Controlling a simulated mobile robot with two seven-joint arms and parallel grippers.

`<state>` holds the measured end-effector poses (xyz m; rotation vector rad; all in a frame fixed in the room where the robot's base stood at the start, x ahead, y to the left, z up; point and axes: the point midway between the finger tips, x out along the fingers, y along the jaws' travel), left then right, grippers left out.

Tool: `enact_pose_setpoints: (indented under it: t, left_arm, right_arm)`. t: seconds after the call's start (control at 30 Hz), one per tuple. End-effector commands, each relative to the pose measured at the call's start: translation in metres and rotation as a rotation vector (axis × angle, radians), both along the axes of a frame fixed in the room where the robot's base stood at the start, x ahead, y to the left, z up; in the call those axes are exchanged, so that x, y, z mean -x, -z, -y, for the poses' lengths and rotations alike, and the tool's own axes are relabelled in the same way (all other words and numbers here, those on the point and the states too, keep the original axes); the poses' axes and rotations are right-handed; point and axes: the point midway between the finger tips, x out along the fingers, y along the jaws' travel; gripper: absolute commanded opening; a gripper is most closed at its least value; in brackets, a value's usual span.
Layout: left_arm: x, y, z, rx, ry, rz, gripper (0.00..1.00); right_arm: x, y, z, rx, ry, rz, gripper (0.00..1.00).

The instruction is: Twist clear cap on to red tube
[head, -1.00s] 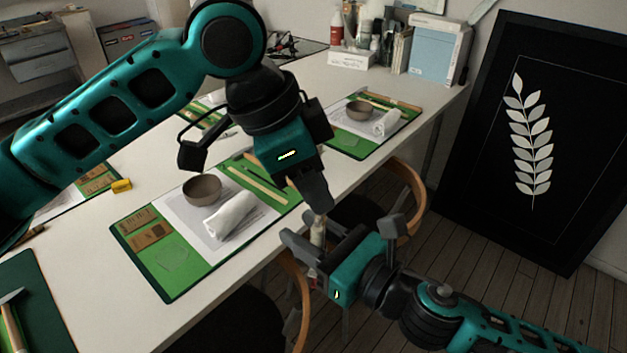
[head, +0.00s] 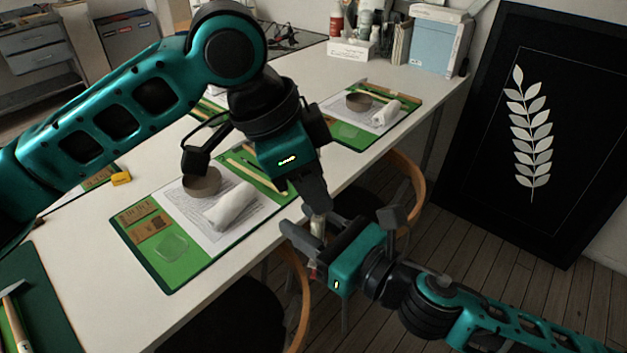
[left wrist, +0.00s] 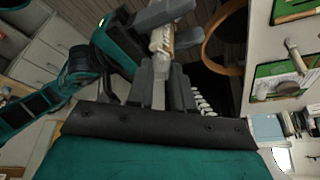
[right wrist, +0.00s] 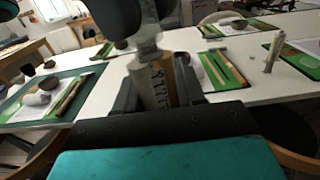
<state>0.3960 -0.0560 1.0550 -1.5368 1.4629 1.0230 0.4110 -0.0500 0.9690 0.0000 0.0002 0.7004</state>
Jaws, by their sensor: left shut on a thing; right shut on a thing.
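My left gripper (head: 318,203) reaches down from above, shut, with its fingertips just over my right gripper (head: 308,245). The tube (head: 318,226) stands roughly upright between the two grippers and is pale where it shows. My right gripper is shut on it from the side. In the right wrist view the tube (right wrist: 150,88) is between my right fingers. The clear cap (right wrist: 143,47) is at its upper end, directly under my left fingers, which are shut on it. The left wrist view shows the tube's printed side (left wrist: 163,38). Whether the cap is fully seated cannot be told.
Both grippers are in the air beside the white table (head: 90,215). A green mat (head: 190,270) with a bowl (head: 203,183) and a rolled white cloth (head: 231,206) lies near the edge. A wooden chair (head: 299,285) stands below.

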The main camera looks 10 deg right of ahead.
Motion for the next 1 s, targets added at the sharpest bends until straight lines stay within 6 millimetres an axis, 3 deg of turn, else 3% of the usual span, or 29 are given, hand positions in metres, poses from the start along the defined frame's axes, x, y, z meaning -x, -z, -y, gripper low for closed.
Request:
enact_pose_setpoints:
  t: [0.53,1.0]
  left_arm:
    - [-0.0008,0.0075,0.0002,-0.004,0.062,0.000,0.00]
    - [-0.0058,0.0074,0.0033,-0.004,0.834,-0.003,0.00]
  right_arm:
    - [0.0000,-0.0002,0.0000,0.000,0.000,0.000,0.00]
    - [0.0001,-0.0001,-0.0001,0.000,0.000,0.000,0.00]
